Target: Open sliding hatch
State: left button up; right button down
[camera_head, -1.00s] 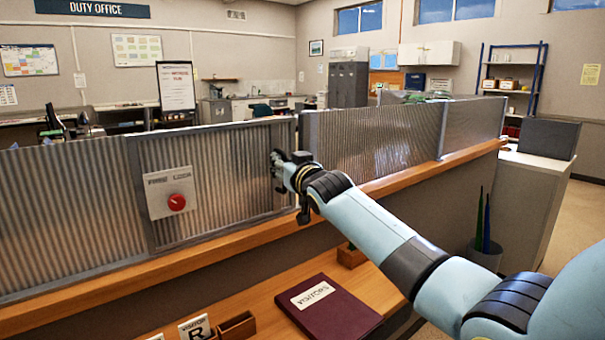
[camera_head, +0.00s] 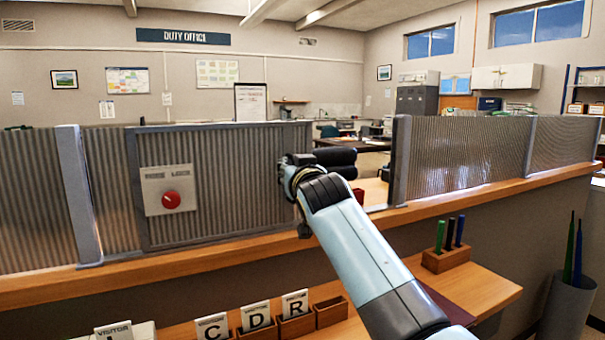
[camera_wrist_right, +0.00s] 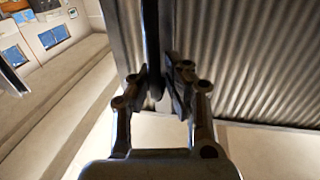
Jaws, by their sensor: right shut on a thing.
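The sliding hatch (camera_head: 235,190) is a grey ribbed panel in a dark frame, with a plate and a red knob (camera_head: 172,200) on its left part. An open gap shows between its right edge and the grey post (camera_head: 400,160). My right gripper (camera_head: 296,168) is at the hatch's right edge. In the right wrist view my right gripper (camera_wrist_right: 160,88) is shut on a dark upright bar (camera_wrist_right: 152,45) at the edge of the ribbed panel (camera_wrist_right: 245,60). My left gripper is not in view.
A wooden counter ledge (camera_head: 480,195) runs below the panels. On the lower desk are letter-marked card holders (camera_head: 256,316) and a wooden pen block (camera_head: 446,260). A grey bin (camera_head: 568,310) stands at the right. The duty office lies beyond the partition.

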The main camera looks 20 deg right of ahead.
jog(key=shift+a, duration=0.15)
jog(key=c, duration=1.4)
grip_release()
jog(key=shift+s+r, duration=0.1)
jog(key=shift+s, duration=0.05)
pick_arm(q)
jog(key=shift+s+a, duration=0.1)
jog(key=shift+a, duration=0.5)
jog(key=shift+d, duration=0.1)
pick_arm(e)
jog(key=s, duration=0.7)
jog(key=shift+s+a, duration=0.2)
jog(key=shift+a, duration=0.2)
